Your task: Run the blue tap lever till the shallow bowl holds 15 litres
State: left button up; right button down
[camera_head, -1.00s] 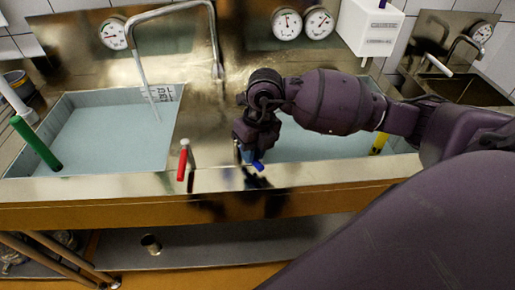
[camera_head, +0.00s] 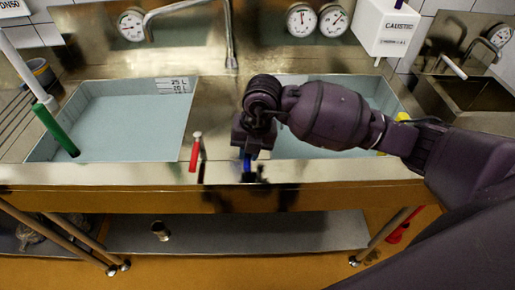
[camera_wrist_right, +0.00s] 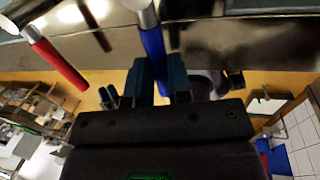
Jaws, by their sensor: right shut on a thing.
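My right gripper (camera_wrist_right: 159,82) is shut on the blue tap lever (camera_wrist_right: 152,48) at the front rim of the sink bench. In the head view the lever's blue end (camera_head: 247,163) shows below the gripper. The left bowl (camera_head: 75,95) has pale blue walls and a scale marked 25 L and 20 L at its back; lower marks cannot be read. The right bowl (camera_head: 290,148) is partly hidden behind my right arm, and no scale shows in it. I cannot tell which bowl is the shallow one. My left gripper is out of view.
A red lever (camera_head: 195,155) stands just left of my right gripper. A green-handled stick (camera_head: 55,130) leans in the left bowl. A shelf (camera_head: 270,232) runs below.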

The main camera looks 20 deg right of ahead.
dwell(0.3)
jog(key=c, duration=1.1)
grip_release()
jog(key=shift+o, duration=0.2)
jog(key=shift+r, duration=0.1)
notch_tip(320, 180, up, 10)
jog(key=d, duration=0.2)
jog(key=shift+s+r+p, duration=0.25)
jog(key=shift+s+p, duration=0.1)
